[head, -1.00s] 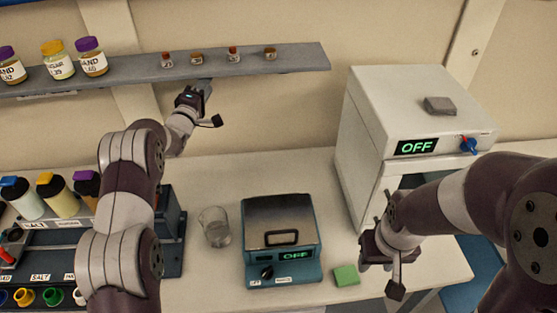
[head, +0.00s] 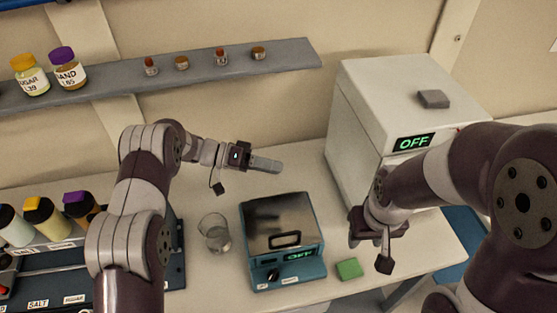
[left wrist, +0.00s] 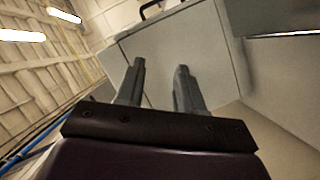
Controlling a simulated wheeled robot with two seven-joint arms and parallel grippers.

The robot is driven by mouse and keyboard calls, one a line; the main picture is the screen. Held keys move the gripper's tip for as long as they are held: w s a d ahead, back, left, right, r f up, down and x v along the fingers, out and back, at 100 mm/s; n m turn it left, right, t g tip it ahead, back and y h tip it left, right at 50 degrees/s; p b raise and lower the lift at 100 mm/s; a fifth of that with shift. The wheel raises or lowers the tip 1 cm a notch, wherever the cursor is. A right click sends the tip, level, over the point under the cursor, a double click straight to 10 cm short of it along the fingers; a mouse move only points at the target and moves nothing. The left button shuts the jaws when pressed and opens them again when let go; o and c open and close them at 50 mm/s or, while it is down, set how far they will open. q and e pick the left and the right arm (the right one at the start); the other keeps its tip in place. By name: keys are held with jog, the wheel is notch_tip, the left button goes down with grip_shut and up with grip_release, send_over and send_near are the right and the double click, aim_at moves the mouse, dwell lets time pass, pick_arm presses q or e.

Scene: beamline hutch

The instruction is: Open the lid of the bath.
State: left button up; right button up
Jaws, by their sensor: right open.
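The bath (head: 284,262) is a teal box with a screen reading OFF, on the bench in the middle of the head view. Its brushed-metal lid (head: 280,212) is down, with a dark loop handle (head: 285,240) near the front edge. My left gripper (head: 278,166) is above and behind the bath, pointing right, apart from the lid. The left wrist view shows its two fingers (left wrist: 158,85) apart with nothing between them. My right gripper (head: 358,232) is open and empty, right of the bath and in front of the white cabinet.
A glass beaker (head: 214,232) stands just left of the bath. A green block (head: 348,269) lies at its right front. A white cabinet (head: 385,95) reading OFF stands right. A shelf (head: 200,79) with small jars runs behind. Bottles and a rack are at left.

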pick_arm(q)
jog(key=shift+x, duration=1.25)
pick_arm(e)
jog(key=shift+s+d+r, duration=0.1)
jog(key=shift+s+r, duration=0.1)
jog(key=shift+r, duration=0.3)
pick_arm(q)
jog(key=shift+s+r, duration=0.1)
jog(key=c, duration=0.4)
grip_shut()
jog(key=shift+s, duration=0.1)
jog(key=shift+o, duration=2)
grip_release()
